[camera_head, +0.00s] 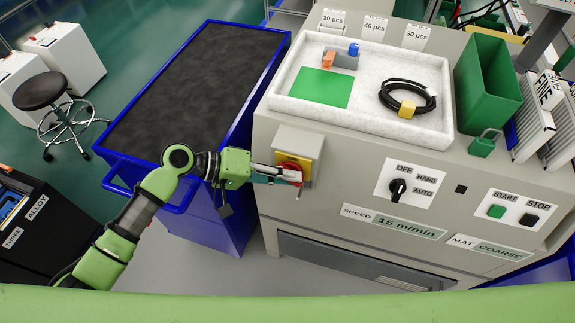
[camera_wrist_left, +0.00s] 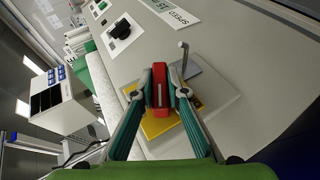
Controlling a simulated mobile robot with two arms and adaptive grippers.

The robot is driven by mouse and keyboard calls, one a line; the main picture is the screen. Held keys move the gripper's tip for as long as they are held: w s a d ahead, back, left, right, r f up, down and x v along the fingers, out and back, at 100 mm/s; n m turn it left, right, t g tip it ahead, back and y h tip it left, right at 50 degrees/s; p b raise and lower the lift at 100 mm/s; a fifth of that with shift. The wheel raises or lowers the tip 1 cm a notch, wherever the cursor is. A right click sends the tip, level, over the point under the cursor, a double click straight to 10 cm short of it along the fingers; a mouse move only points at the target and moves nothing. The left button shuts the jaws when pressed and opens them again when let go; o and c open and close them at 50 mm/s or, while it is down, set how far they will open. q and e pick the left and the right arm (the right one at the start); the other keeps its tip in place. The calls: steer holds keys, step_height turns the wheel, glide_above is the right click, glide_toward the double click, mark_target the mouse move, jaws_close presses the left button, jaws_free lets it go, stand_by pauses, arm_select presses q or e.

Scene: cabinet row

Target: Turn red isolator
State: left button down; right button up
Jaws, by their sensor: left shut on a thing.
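The red isolator handle (camera_wrist_left: 159,88) sits on a yellow plate (camera_wrist_left: 158,125) on a grey box at the front of the machine. In the head view the isolator handle (camera_head: 292,173) is partly covered by my left gripper (camera_head: 284,175). In the left wrist view my left gripper (camera_wrist_left: 160,92) has one finger on each side of the handle and is shut on it. A grey metal hook or shackle (camera_wrist_left: 184,58) shows beside the yellow plate. My right gripper is not in view.
A blue cart (camera_head: 243,135) with a dark top stands left of the machine, close to my left arm. The machine front carries a black selector knob (camera_head: 398,189), a green start button (camera_head: 496,211) and a black stop button (camera_head: 529,220). A white tray (camera_head: 290,108) lies on top.

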arm_select(q)
steer(key=y+p, duration=0.2)
steer(key=p, duration=0.2)
steer(key=m+t+y+p, duration=0.1)
steer(key=y+p, duration=0.2)
steer(key=p, duration=0.2)
steer(key=y+p, duration=0.2)
steer(key=p, duration=0.3)
steer(key=shift+s+d+r+m, duration=0.1)
steer(key=shift+d+r+m, duration=0.1)
steer(key=shift+r+m, duration=0.2)
steer(key=shift+f+m+t+y+p, duration=0.15)
steer(key=shift+t+y+p, duration=0.1)
steer(key=shift+y, duration=0.35)
steer(key=shift+f+m+t+y+p, duration=0.15)
steer(key=shift+t+y+p, duration=0.1)
steer(key=shift+y, duration=1.25)
steer(key=shift+f+t, duration=0.1)
steer(key=shift+t, duration=0.2)
steer(key=shift+a, duration=0.15)
steer(key=c, duration=2)
jaws_free()
steer(key=v, duration=1.2)
steer(key=shift+d, duration=0.2)
